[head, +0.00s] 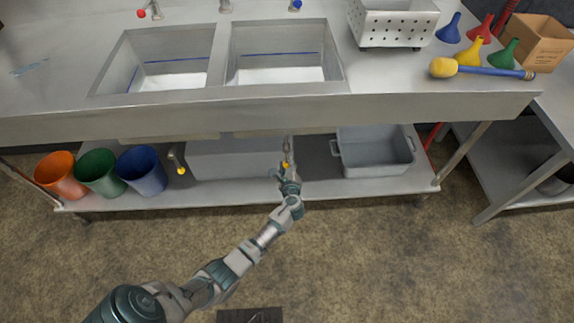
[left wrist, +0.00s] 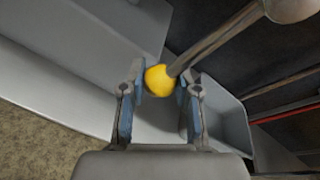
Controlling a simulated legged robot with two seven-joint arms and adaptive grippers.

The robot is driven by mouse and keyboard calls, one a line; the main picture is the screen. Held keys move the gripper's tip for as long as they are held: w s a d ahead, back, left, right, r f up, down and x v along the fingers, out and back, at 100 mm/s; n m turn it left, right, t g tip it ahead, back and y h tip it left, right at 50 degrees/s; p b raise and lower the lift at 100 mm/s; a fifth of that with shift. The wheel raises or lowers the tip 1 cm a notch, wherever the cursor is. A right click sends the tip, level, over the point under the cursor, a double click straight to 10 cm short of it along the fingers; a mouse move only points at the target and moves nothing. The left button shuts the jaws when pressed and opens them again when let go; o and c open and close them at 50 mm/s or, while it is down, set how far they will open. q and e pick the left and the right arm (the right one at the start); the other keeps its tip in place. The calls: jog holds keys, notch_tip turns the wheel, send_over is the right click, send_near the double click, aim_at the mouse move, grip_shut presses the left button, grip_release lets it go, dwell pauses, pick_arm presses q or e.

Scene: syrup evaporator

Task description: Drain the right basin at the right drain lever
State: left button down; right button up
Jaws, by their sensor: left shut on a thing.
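The right basin (head: 280,38) is a steel sink with a blue line around its inside and a pale bottom. Below it, the right drain lever (head: 287,147) hangs under the counter, a thin metal arm ending in a yellow knob. My left gripper (head: 286,171) reaches up to this knob from the front. In the left wrist view the yellow knob (left wrist: 158,80) sits between the two fingers of my left gripper (left wrist: 160,88), which is shut on it. The metal arm (left wrist: 220,40) runs from it toward the upper right. My right gripper is out of view.
The left basin (head: 170,45) and a left drain lever (head: 175,157) are to the left. A grey tub (head: 375,165) stands on the lower shelf at right, a pale bin (head: 235,162) at left. Orange (head: 60,174), green (head: 98,171) and blue (head: 142,170) buckets stand further left.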

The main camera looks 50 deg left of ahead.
pick_arm(q)
jog(key=shift+d+f, duration=0.1)
jog(key=shift+f, duration=0.15)
jog(key=c, duration=0.9)
grip_release()
jog(key=shift+c, duration=0.2)
jog(key=shift+o, duration=0.6)
jog(key=shift+r, duration=0.1)
jog(key=v, duration=1.1)
jog(key=shift+s+d, duration=0.3)
